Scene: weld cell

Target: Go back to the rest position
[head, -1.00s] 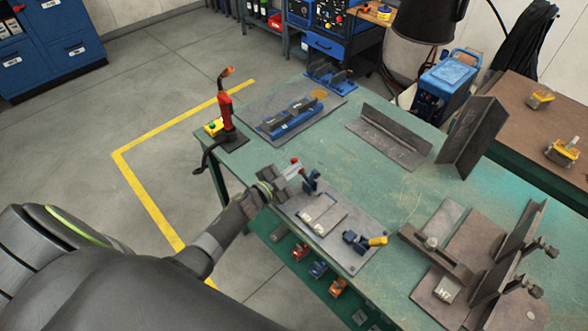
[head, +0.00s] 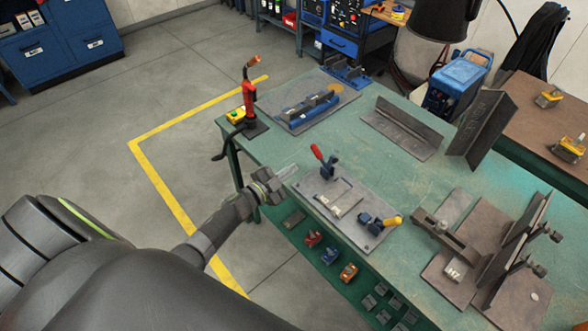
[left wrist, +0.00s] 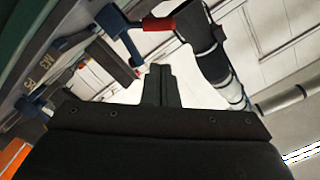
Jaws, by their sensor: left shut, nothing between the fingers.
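My left gripper (head: 288,173) is shut and empty. In the head view it hangs at the near left edge of the green table (head: 420,185), just left of a grey fixture plate (head: 313,184), with a gap to the red-handled toggle clamp (head: 328,163) on that plate. In the left wrist view its closed fingers (left wrist: 160,85) show in the middle with nothing between them. The clamp's red handle tip (left wrist: 158,24) shows above them there. My right gripper is in neither view.
A red torch (head: 249,98) stands on the table's left corner. A yellow-handled clamp (head: 380,222) sits on the plate's near end. Angle irons (head: 403,128) and a welding fixture (head: 480,265) stand farther right. Floor left of the table is clear.

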